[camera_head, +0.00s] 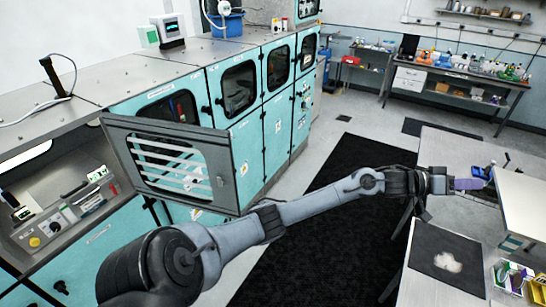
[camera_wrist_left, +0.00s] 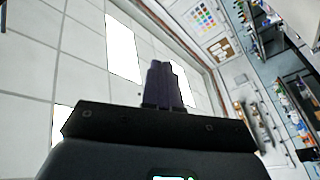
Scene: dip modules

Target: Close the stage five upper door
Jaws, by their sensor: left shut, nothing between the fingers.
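An upper cabinet door (camera_head: 222,156) stands swung open, away from the front of the teal machine; I take it to be the stage five upper door, but its label is too small to read. It has a grey frame, a window with pale slats showing in it and a small handle near its right edge. My left gripper (camera_head: 468,184) is far to the right of the door, beyond the dark mat, near the grey bench. Its purple fingers (camera_wrist_left: 163,86) are together and empty, with ceiling and shelves behind them in the left wrist view. My right gripper is not seen.
My left arm stretches across the front of the machine, below the open door. Other teal doors (camera_head: 240,90) along the machine look closed. A black mat (camera_head: 310,245) covers the floor. A grey bench (camera_head: 450,150) stands at right, and a workbench (camera_head: 455,75) with bottles at the back.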

